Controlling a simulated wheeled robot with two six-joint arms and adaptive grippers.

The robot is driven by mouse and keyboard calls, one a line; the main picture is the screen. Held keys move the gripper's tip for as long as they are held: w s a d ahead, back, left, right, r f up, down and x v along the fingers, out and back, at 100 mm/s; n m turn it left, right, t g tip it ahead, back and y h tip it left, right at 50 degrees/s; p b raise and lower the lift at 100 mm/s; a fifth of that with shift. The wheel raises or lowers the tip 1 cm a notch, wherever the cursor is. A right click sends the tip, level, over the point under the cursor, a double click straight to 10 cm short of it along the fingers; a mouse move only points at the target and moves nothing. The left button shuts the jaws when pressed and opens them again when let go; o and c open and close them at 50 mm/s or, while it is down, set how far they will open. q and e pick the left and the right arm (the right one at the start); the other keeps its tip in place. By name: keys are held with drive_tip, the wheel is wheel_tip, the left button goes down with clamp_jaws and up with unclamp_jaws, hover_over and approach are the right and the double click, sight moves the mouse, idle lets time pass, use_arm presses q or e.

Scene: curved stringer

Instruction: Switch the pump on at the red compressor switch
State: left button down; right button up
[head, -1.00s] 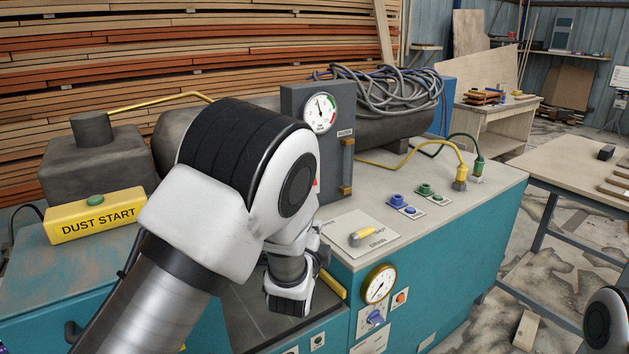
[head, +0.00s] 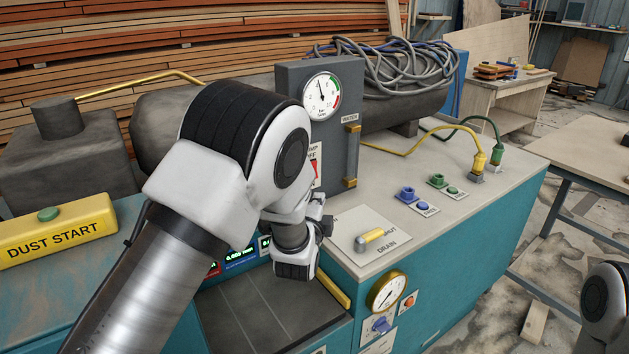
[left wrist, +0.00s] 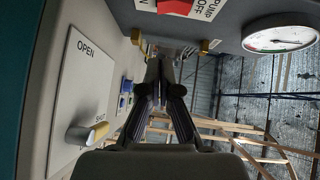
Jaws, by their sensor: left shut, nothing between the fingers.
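The red compressor switch (head: 315,171) is on the front of the grey upright panel (head: 348,95), below the round gauge. My left arm partly covers it in the head view. The switch also shows at the top edge of the left wrist view (left wrist: 176,7), cut off by the frame, with an "OFF" label beside it. My left gripper (head: 326,222) is below and slightly right of the switch in the head view, beside the panel. In the left wrist view its fingers (left wrist: 163,92) are shut and empty, apart from the switch. My right gripper is out of view; part of my right arm shows at lower right.
A yellow-handled drain valve (head: 374,237) sits on the bench top close right of my left gripper. The yellow DUST START box (head: 58,231) stands at left. Blue and green fittings (head: 408,195) and hose plugs (head: 480,163) stand farther right.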

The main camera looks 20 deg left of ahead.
use_arm(q)
drive_tip(key=p, duration=0.2)
approach(316, 177)
drive_tip(key=w+d, duration=0.3)
drive_tip(key=w, duration=0.1)
drive_tip(key=w+a, duration=0.2)
drive_tip(key=a, duration=0.1)
drive_tip(key=shift+w+a+f+p, duration=0.15)
drive_tip(key=shift+w+a+p, duration=0.05)
drive_tip(key=shift+a+p, duration=0.2)
drive_tip(key=shift+d, duration=0.15)
drive_tip(key=shift+f+b, duration=0.3)
drive_tip(key=shift+b, duration=0.4)
drive_tip(key=shift+w+r, duration=0.1)
drive_tip(key=shift+r, duration=0.15)
drive_tip(key=shift+f, duration=0.1)
